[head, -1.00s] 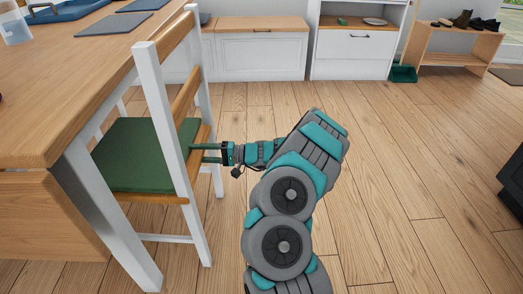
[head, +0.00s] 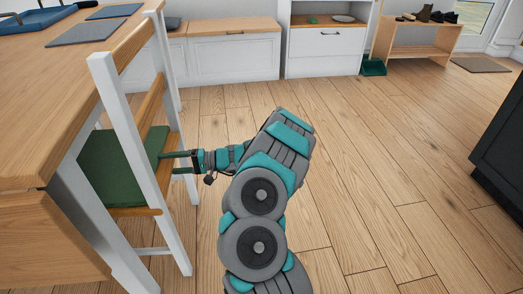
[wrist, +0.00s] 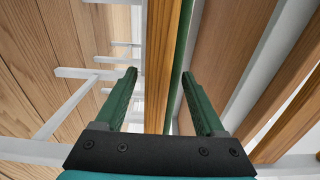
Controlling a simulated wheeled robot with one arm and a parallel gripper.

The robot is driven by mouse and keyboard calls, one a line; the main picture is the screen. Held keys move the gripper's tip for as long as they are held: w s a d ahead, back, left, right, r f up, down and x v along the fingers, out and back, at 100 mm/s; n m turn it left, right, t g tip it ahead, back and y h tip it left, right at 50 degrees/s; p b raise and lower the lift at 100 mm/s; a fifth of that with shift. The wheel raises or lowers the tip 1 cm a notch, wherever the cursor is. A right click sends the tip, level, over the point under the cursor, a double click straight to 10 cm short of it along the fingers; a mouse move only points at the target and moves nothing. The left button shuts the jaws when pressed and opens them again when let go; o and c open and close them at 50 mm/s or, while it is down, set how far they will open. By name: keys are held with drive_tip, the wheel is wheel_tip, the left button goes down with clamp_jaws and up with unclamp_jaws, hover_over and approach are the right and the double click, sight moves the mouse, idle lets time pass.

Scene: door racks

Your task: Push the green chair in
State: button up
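The green chair (head: 108,172) has a white frame, wooden back slats and a green seat. It stands at the long side of the wooden table (head: 40,118), with the front of its seat under the tabletop and its back outside the edge. My gripper (head: 172,163) is at the chair back from the right, level with the seat. In the wrist view my gripper (wrist: 163,80) has its green fingers spread, with a wooden rail (wrist: 164,60) and the green seat edge showing between them. I cannot tell whether the fingers touch the chair.
A white table leg (head: 90,210) stands near the chair's front-left side. White cabinets (head: 235,60) line the back wall, with a shoe rack (head: 415,40) and a green bin (head: 373,67) farther right. A dark cabinet (head: 505,150) stands at the right. The wood floor between is clear.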

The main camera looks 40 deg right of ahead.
drive_tip(key=o, duration=0.4)
drive_tip(key=shift+d+r, duration=0.15)
drive_tip(key=shift+d+r, duration=0.1)
drive_tip(key=v, duration=1.2)
drive_tip(key=shift+b, duration=0.3)
drive_tip(key=shift+s, duration=0.15)
